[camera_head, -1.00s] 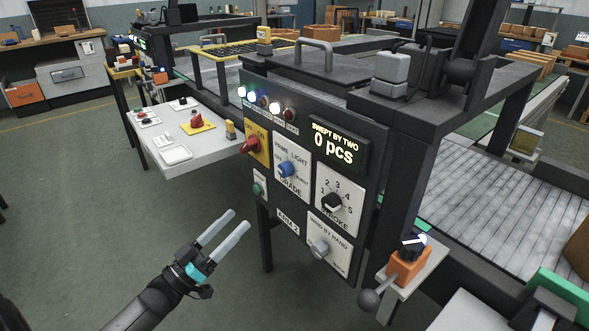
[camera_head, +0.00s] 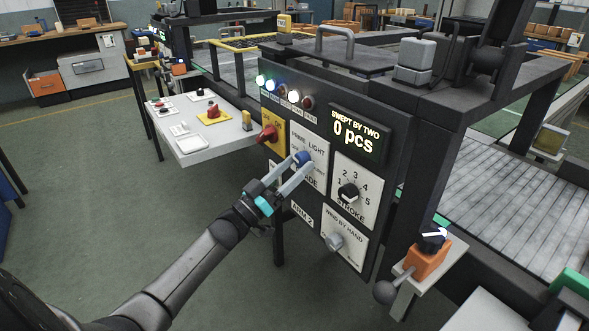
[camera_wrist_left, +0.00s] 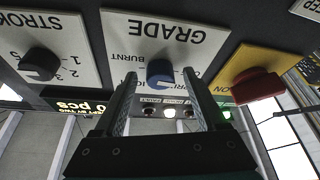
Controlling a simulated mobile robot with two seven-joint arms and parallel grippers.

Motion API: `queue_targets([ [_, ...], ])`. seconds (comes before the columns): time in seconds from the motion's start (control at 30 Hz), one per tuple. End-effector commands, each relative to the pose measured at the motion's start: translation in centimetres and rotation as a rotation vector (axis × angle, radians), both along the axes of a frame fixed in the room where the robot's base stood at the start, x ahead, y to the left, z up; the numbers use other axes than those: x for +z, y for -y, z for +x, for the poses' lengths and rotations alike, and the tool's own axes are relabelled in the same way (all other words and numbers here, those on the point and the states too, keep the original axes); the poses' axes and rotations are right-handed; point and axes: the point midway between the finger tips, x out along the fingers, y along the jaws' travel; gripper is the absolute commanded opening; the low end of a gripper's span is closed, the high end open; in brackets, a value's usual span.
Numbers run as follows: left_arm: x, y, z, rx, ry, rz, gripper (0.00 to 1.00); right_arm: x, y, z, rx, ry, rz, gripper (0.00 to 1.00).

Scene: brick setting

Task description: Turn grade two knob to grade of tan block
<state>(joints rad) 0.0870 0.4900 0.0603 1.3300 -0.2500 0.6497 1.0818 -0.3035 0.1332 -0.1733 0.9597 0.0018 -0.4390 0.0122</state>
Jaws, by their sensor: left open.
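The blue grade knob (camera_head: 301,158) sits on a white plate marked GRADE, with PRIME and LIGHT readable, on the dark control panel. My left gripper (camera_head: 302,166) is open at this plate, its two fingers on either side of the knob. The wrist view shows the plate upside down, with the blue knob (camera_wrist_left: 159,72) between the open fingers (camera_wrist_left: 160,82) and BURNT readable. I cannot tell whether the fingers touch it, and its pointer is not clear. A yellowish block (camera_head: 551,138) lies beyond the frame at right; I cannot tell if it is the tan block.
A red switch (camera_head: 268,134) on a yellow plate is close left of the knob. The black stroke knob (camera_head: 348,192) is to the right, and a grey wind-by-hand knob (camera_head: 334,241) below. An orange lever unit (camera_head: 428,258) stands at lower right. The floor at left is open.

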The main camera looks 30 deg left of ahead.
Motion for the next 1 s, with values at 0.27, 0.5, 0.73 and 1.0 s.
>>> queue_targets([
  [0.27,0.08,0.07,0.17,0.000,0.000,0.000,0.73,0.05,-0.06,0.06,0.000,0.000,0.000,0.74],
  [0.5,0.08,0.06,0.15,0.000,0.000,0.000,0.50,0.06,-0.06,0.08,0.000,0.000,0.000,0.74],
  [0.73,0.08,0.06,0.14,0.000,0.000,0.000,0.24,0.06,-0.07,0.09,0.000,0.000,0.001,0.74],
  [1.0,0.07,0.06,0.13,-0.001,0.000,0.000,0.00,0.05,-0.08,0.09,0.000,0.001,0.001,0.74],
])
